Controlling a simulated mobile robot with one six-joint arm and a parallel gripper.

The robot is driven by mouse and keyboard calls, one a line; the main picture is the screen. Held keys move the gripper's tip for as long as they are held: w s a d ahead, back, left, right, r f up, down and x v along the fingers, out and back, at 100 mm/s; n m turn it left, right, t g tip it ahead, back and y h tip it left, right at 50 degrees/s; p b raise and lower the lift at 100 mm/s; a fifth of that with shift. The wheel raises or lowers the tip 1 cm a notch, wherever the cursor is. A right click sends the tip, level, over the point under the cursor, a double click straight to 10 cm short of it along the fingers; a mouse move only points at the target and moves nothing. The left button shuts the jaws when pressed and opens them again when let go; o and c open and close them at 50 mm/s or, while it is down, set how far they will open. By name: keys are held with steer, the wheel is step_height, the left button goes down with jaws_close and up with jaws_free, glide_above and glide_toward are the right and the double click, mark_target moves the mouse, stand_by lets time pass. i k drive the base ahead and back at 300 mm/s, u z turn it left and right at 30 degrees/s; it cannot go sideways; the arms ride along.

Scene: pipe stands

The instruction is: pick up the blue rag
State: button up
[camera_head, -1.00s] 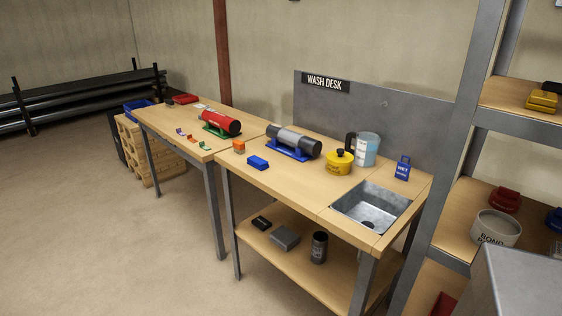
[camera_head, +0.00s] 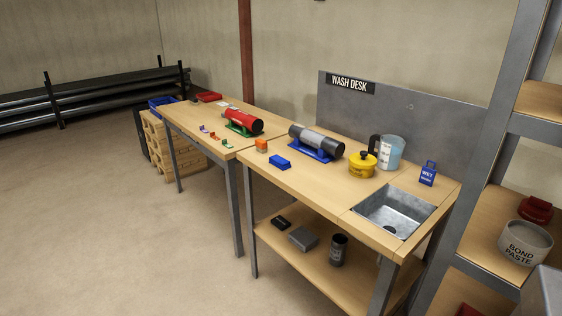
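A small blue folded piece (camera_head: 280,162), which looks like the blue rag, lies on the front left part of the wash desk top (camera_head: 310,190). It is in front of the grey pipe on its blue stand and right of an orange block, apart from both. My gripper is not in view.
On the wash desk are an orange block (camera_head: 262,146), a grey pipe (camera_head: 316,141), a yellow pot (camera_head: 363,165), a jug (camera_head: 390,152), a blue "WET" sign (camera_head: 428,174) and a sink (camera_head: 394,208). A shelf rack (camera_head: 506,110) stands right. The floor in front is clear.

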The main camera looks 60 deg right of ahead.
mark_target(282, 163)
steer(key=u, duration=0.05)
steer(key=i, duration=1)
steer(key=z, duration=0.05)
